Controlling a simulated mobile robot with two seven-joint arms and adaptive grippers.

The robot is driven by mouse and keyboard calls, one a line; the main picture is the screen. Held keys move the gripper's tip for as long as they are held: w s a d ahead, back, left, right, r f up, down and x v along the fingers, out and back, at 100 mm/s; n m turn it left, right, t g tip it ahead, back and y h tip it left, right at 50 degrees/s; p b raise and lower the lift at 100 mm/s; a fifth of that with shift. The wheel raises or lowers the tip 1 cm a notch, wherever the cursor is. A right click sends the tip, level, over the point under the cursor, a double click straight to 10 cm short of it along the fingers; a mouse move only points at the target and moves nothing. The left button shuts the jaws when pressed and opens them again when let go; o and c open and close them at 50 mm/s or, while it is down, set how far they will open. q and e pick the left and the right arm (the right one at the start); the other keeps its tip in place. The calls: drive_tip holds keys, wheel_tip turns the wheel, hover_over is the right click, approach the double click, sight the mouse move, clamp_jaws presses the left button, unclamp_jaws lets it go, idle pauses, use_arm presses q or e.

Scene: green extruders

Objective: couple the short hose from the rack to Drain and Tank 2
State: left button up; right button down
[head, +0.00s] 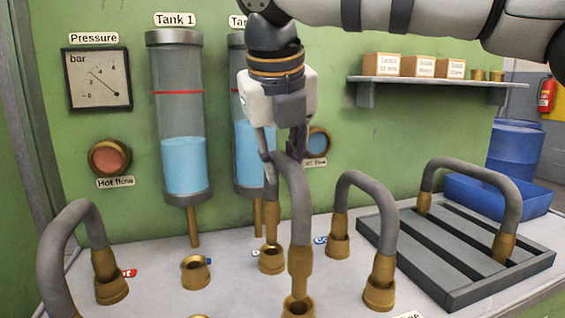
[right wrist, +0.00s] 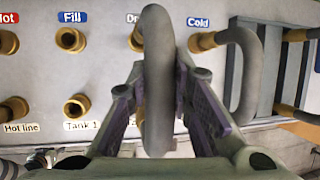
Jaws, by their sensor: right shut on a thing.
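My right gripper (head: 282,155) is shut on the grey top of the short hose (head: 299,208), which also shows between the fingers in the right wrist view (right wrist: 158,80). The hose hangs upright with brass ends down. Its rear end is over or in the Drain socket (head: 272,260), its front end over or in the Tank 2 socket (head: 298,307) at the bottom edge. I cannot tell whether either end is seated. The Drain label (right wrist: 134,18) is partly covered by the hose. The dark rack (head: 455,296) stands at the right. My left gripper is not in view.
Another hose (head: 370,190) stands close right, joining Cold to a front socket. A hose (head: 72,225) stands at the left by Hot. A longer hose (head: 475,168) lies across the rack. The Fill socket (head: 195,271) is empty. A shelf (head: 430,82) with boxes is behind.

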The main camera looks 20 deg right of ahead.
drive_tip(key=shift+f, duration=2)
drive_tip(key=c, duration=1.4)
unclamp_jaws()
drive_tip(key=shift+o, duration=0.2)
drive_tip(key=shift+f, duration=0.1)
